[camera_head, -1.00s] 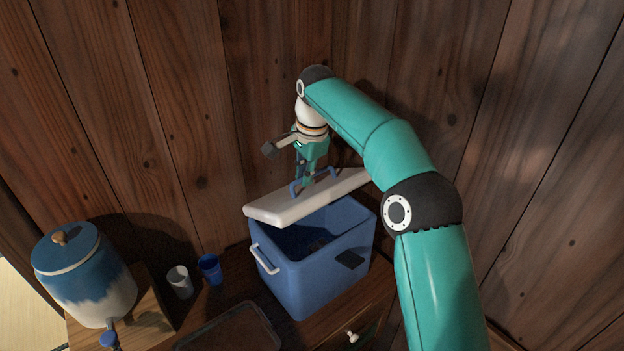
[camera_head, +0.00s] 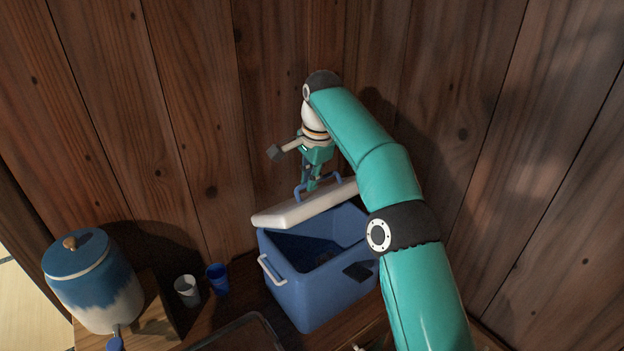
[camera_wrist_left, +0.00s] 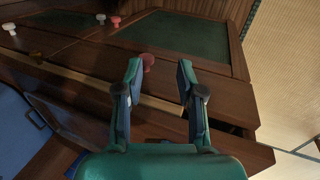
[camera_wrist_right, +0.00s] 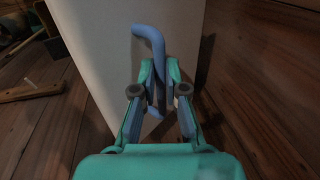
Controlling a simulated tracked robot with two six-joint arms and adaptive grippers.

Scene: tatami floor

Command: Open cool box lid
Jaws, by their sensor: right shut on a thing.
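The blue cool box (camera_head: 322,292) stands on the wooden cabinet top, with its mouth open toward me. Its white lid (camera_head: 290,213) is raised at the back of the box and tilted. My right gripper (camera_head: 311,186) is shut on the lid's blue handle (camera_head: 300,190). In the right wrist view the handle (camera_wrist_right: 150,38) passes between my fingers in front of the pale lid (camera_wrist_right: 100,60). The box's inside is dark. My left gripper (camera_wrist_left: 158,82) is open and empty in the left wrist view, in front of a wooden cabinet with drawers.
A blue and white jar (camera_head: 92,285) with a tap stands on a wooden stand at the left. A white cup (camera_head: 187,291) and a blue cup (camera_head: 217,279) stand between it and the box. A dark tray (camera_head: 240,338) lies in front. Wooden walls close in behind.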

